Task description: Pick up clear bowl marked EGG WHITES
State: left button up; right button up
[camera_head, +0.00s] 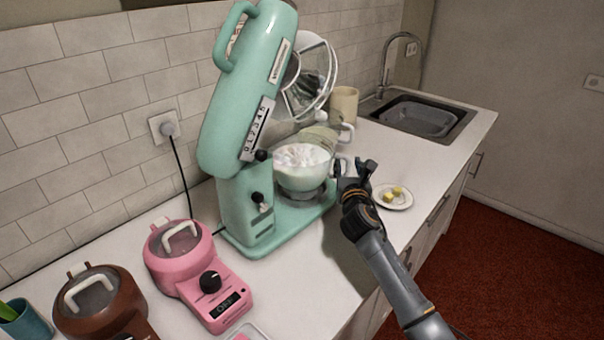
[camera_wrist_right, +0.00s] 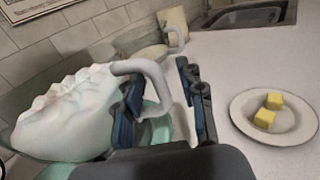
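A clear bowl (camera_head: 304,181) heaped with white foam sits on the base of the mint-green stand mixer (camera_head: 240,130). I cannot read an EGG WHITES marking on it. In the right wrist view its white contents (camera_wrist_right: 62,112) fill the left side, and its pale handle (camera_wrist_right: 152,78) curves toward my fingers. My right gripper (camera_head: 354,172) is open beside the bowl's right side. Its fingers also show in the right wrist view (camera_wrist_right: 160,82), with the handle partly behind the left finger; I cannot tell if they touch. My left gripper is out of view.
A pale greenish bowl (camera_head: 318,136) and a beige cup (camera_head: 345,101) stand behind the foam bowl. A plate (camera_head: 405,203) with yellow cubes lies right of my gripper. A pink appliance (camera_head: 190,265) and a brown one (camera_head: 98,307) stand front left. A sink (camera_head: 418,117) is farther back.

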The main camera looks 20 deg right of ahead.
jog(key=shift+w, duration=0.1)
grip_shut()
jog(key=shift+r, duration=0.2)
dwell(0.3)
